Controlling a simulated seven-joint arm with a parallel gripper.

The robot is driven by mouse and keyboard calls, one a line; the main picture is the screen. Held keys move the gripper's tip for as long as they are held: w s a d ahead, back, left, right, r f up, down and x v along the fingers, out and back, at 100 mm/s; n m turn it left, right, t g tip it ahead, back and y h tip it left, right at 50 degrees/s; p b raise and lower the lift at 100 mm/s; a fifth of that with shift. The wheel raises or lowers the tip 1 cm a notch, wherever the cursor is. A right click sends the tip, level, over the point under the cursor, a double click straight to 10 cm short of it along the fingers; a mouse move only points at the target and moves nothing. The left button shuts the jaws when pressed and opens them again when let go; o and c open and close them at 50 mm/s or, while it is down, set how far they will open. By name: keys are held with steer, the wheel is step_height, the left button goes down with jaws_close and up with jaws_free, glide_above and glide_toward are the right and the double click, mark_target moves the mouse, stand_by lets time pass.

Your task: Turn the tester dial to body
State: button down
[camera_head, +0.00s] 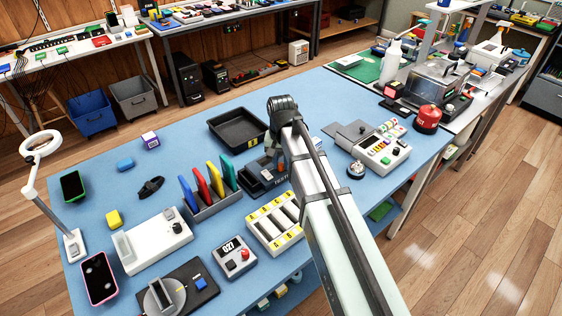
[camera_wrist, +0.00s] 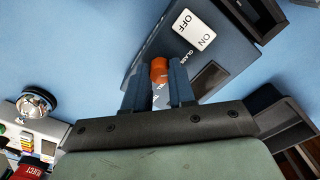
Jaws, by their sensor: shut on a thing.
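The tester (camera_wrist: 205,62) is a dark box in the wrist view, with a white ON/OFF plate (camera_wrist: 193,30) and a "GLASS" label on its face. It also shows in the head view (camera_head: 262,187), partly covered by my arm. An orange dial (camera_wrist: 158,68) stands on its face. My gripper (camera_wrist: 158,76) is shut on the dial, one dark finger on each side of it. Further lettering on the tester beside the dial is partly hidden by the fingers, and I see no readable "body" mark.
A black tray (camera_head: 238,127) lies behind the tester. A rack (camera_head: 215,204) with coloured upright plates stands to its left, and a white numbered holder (camera_head: 268,238) is in front. A grey keypad device (camera_head: 383,158) and silver bell (camera_head: 356,170) are to the right.

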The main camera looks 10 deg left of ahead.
mark_target(281, 164)
steer(key=shift+m, duration=0.4)
steer(key=m, duration=0.3)
steer(key=shift+m, duration=2.5)
steer(key=c, duration=0.9)
jaws_free()
steer(key=shift+c, duration=0.2)
steer(key=shift+r, duration=0.1)
step_height(281, 164, up, 14)
